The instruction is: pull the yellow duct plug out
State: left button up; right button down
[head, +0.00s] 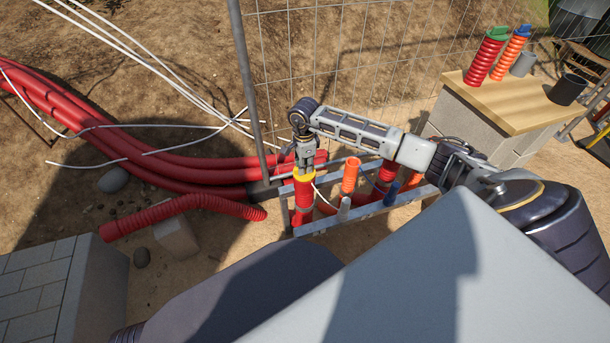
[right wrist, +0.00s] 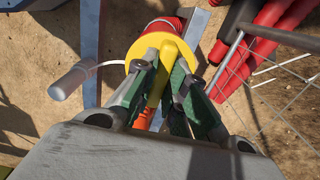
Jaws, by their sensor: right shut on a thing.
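The yellow duct plug (head: 304,176) sits at the top of an upright red duct (head: 303,194) in the metal frame. My right gripper (head: 305,163) is directly above it. In the right wrist view, the fingers of my right gripper (right wrist: 160,85) are closed on the raised yellow grip of the plug (right wrist: 158,52), and its round flange lies against the end of the red duct (right wrist: 163,23). I cannot tell whether the plug is fully seated. My left gripper is not in view.
Wire mesh (head: 350,60) rises behind. Red ducts (head: 170,165) lie at left. A wooden-topped block (head: 520,100) holds capped ducts at right.

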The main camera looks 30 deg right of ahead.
jog(key=shift+r, duration=0.15)
jog(key=shift+r+p, duration=1.9)
jog(key=shift+r, duration=0.9)
jog(key=c, duration=2)
grip_release()
grip_shut()
